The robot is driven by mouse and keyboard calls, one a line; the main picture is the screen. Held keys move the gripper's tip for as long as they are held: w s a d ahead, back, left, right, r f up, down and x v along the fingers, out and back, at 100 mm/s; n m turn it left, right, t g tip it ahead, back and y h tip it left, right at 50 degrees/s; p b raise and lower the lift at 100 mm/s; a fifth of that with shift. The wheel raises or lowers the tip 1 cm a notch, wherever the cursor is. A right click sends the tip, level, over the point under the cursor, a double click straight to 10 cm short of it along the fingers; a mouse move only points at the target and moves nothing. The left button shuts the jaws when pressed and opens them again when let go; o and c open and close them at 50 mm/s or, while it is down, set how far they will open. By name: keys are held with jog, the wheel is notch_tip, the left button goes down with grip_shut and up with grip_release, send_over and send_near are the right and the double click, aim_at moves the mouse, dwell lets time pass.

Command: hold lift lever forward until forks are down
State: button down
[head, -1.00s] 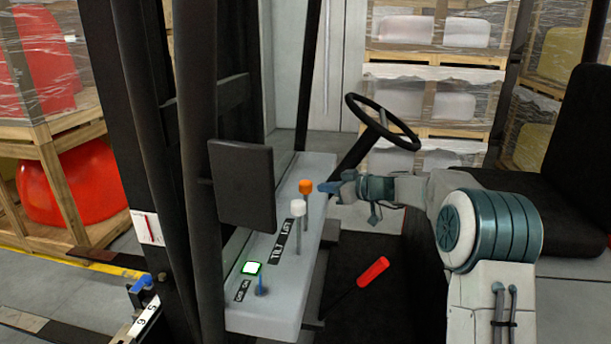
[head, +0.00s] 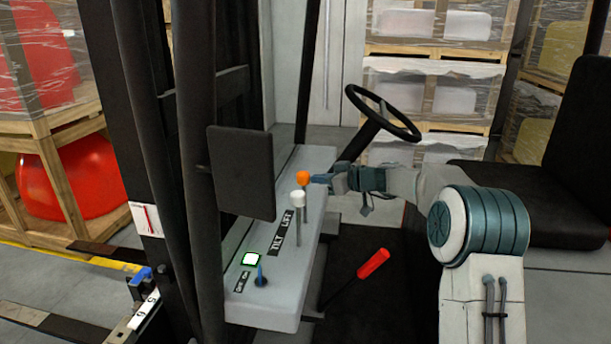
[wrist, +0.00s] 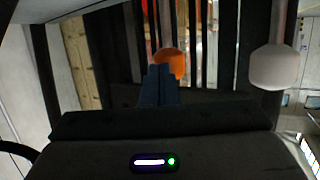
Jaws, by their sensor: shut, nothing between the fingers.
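The lift lever has an orange knob (head: 302,177) at the far end of the grey console, near the LIFT label (head: 287,221). My gripper (head: 318,178) is shut and empty, on the seat side of the knob. Its blue fingertips are at the knob, touching or almost touching it. In the wrist view the orange knob (wrist: 171,62) shows just beyond the closed fingertips (wrist: 160,72), which cover part of it. The white-knobbed tilt lever (head: 297,198) stands nearer; its knob (wrist: 284,68) is apart, at right in the wrist view.
A steering wheel (head: 383,113) and black seat (head: 570,160) stand behind my arm. A black panel (head: 240,172) and the mast (head: 198,150) are left of the levers.

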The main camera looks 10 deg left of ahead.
jog(key=shift+a, duration=0.1)
jog(key=shift+a+b, duration=0.45)
jog(key=shift+a, duration=0.15)
jog(key=shift+a+b, duration=0.55)
jog(key=shift+a, duration=0.35)
jog(key=shift+d, duration=0.1)
dwell(4.8)
jog(key=w+d+f+b+v, duration=0.1)
jog(key=w+b+v, duration=0.1)
jog(key=b+v, duration=0.7)
jog(key=v, duration=0.4)
jog(key=shift+d+f+b, duration=0.2)
jog(key=shift+d+b, duration=0.2)
